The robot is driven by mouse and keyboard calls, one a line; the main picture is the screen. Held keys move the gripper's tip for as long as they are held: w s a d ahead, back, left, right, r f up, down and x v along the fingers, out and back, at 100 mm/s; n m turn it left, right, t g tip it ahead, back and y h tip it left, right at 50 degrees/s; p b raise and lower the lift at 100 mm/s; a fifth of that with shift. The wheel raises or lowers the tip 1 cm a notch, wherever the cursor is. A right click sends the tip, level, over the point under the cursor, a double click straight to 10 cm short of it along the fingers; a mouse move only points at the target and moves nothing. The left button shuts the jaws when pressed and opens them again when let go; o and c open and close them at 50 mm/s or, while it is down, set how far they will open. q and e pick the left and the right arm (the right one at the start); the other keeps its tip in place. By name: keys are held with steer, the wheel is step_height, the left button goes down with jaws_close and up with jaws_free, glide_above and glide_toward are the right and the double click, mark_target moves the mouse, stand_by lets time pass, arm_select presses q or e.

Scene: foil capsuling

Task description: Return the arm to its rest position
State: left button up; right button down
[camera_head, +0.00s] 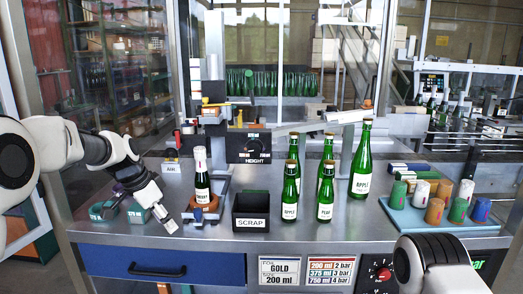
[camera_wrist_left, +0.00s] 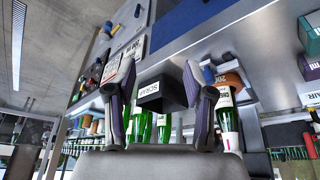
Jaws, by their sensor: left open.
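My left gripper (camera_head: 168,222) is open and empty above the left part of the steel table. It is left of the bottle with a white foil top (camera_head: 201,178), apart from it. That bottle stands upright in a brown round holder (camera_head: 207,214). In the left wrist view my two fingers (camera_wrist_left: 158,78) are spread, with the black SCRAP bin (camera_wrist_left: 163,94) beyond them. The foil-topped bottle also shows in the wrist view (camera_wrist_left: 229,122), right of the fingers. My right arm shows only as a link at the lower right; its gripper is out of view.
The SCRAP bin (camera_head: 251,212) stands right of the holder. Several green bottles (camera_head: 325,198) stand mid-table. A blue tray (camera_head: 410,219) at right carries coloured cylinders. Teal blocks (camera_head: 138,213) lie close to my left gripper. The HEIGHT control box (camera_head: 248,146) is behind.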

arm_select(q)
step_height(320, 180, down, 11)
steer(key=s+g, duration=0.2)
steer(key=s+f+n+g+y, duration=0.1)
steer(key=s+f+g, duration=0.4)
steer(key=s+f, duration=1.45)
steer(key=s+f+n+t+y, duration=0.1)
steer(key=s+f+n, duration=0.3)
steer(key=s, duration=0.6)
steer(key=s+a+f+n+t+y, duration=0.1)
steer(key=s+f+n+t, duration=0.2)
steer(key=s, duration=0.7)
steer(key=shift+f+n, duration=0.65)
steer(key=shift+n, duration=0.25)
arm_select(e)
steer(key=shift+w+f, duration=0.15)
steer(key=shift+w, duration=0.2)
